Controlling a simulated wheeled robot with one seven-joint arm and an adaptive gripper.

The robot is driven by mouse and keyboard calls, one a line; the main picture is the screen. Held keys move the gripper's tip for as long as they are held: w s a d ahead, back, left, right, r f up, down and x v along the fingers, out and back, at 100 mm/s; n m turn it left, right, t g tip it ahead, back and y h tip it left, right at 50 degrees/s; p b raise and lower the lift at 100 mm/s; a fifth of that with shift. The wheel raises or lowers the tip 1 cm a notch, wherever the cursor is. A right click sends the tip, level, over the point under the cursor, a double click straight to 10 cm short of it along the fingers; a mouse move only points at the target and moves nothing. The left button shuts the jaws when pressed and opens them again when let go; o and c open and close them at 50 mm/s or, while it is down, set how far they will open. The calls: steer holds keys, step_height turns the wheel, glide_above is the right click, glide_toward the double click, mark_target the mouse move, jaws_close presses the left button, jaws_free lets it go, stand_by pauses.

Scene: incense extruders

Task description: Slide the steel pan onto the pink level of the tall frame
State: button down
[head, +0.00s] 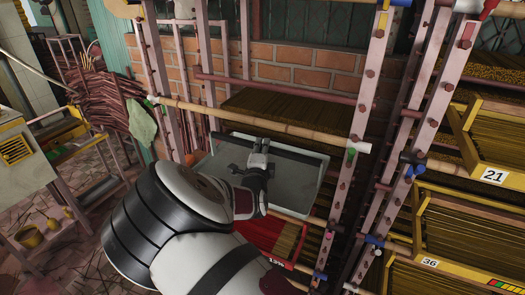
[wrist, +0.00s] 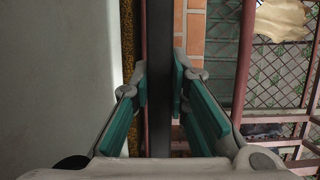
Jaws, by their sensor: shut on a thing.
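The steel pan (head: 300,185) is a shallow grey tray in the middle of the head view, tilted in the picture, with a dark band along its far side. My gripper (head: 262,147) reaches over it and is shut at that far side. In the wrist view my gripper's teal pads (wrist: 160,95) stand either side of a dark upright strip (wrist: 160,50), with the pan's pale face (wrist: 60,80) to the left. The tall frame (head: 365,95) has pale pinkish bolted posts; a pinkish rail (head: 285,88) crosses it behind the pan. My arm hides the pan's near left part.
A bamboo pole (head: 270,123) crosses just above the pan. A red tray of incense (head: 268,237) lies below it, and a dark incense layer (head: 290,105) behind. Racks with trays marked 21 (head: 494,175) and 36 (head: 430,263) stand right. Incense bundles (head: 105,95) are at left.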

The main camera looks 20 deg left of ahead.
steer(key=shift+w+f+b, duration=0.2)
steer(key=shift+w, duration=0.45)
steer(key=shift+w+f+b, duration=0.15)
steer(key=shift+w+f, duration=0.05)
steer(key=shift+w, duration=0.4)
steer(key=shift+s+f, duration=0.15)
steer(key=shift+f, duration=0.1)
steer(key=shift+d+f+b, duration=0.1)
steer(key=shift+f+b, duration=0.25)
steer(key=shift+f, duration=0.25)
steer(key=c, duration=1.5)
jaws_free()
steer(key=shift+s, duration=0.1)
steer(key=shift+o, duration=0.4)
steer(key=shift+f, duration=0.1)
steer(key=shift+o, duration=1.3)
